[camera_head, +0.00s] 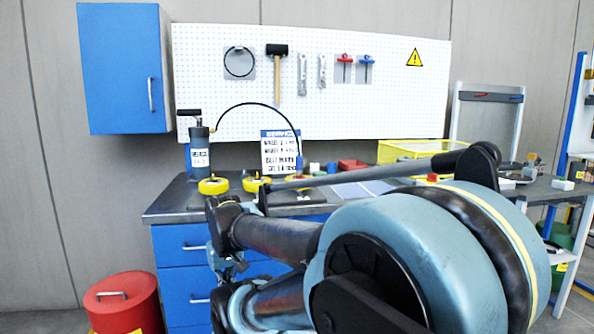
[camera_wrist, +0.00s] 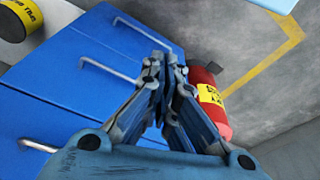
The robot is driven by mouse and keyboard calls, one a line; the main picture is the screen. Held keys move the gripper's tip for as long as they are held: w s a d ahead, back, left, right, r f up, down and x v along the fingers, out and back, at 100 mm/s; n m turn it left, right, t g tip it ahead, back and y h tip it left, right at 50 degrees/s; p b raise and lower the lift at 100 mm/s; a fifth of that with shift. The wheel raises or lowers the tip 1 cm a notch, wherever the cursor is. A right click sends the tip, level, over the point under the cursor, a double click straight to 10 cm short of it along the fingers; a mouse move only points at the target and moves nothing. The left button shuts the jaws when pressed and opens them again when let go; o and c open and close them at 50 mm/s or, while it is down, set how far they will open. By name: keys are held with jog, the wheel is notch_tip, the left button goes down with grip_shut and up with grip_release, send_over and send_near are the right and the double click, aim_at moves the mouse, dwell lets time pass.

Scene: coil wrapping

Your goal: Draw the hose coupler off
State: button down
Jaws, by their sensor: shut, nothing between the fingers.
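A black hose (camera_head: 254,104) arcs from the grey hand pump (camera_head: 199,150) at the left of the bench, over to the right and down beside the sign. My gripper (camera_wrist: 168,62) is shut and empty. In the wrist view it points along the blue drawer front, with nothing between its fingers. In the head view it hangs at the bench front, below the top and well apart from the hose. The coupler does not show in the wrist view.
A red bin (camera_head: 122,303) stands on the floor left of the blue drawers (camera_head: 180,241).

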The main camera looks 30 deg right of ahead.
jog(key=c, duration=2.3)
grip_release()
jog(key=o, duration=0.5)
jog(key=shift+s+r, duration=0.25)
jog(key=shift+c, duration=0.2)
jog(key=o, duration=0.5)
jog(key=shift+m, duration=0.6)
jog(key=r, duration=0.1)
jog(key=w+r, duration=0.1)
jog(key=d+r, duration=0.1)
jog(key=shift+w+r, duration=0.25)
jog(key=shift+r, duration=0.1)
jog(key=shift+o, duration=0.2)
jog(key=w+d+r+m, duration=0.3)
jog(key=w+r, duration=0.3)
jog(key=r, duration=0.3)
notch_tip(320, 180, up, 31)
jog(key=m+g, duration=0.2)
jog(key=m, duration=1.4)
send_over(299, 163)
jog(key=w, duration=0.1)
jog(key=f, duration=1.7)
jog(key=shift+w+d+f, duration=0.15)
jog(key=shift+d, duration=0.2)
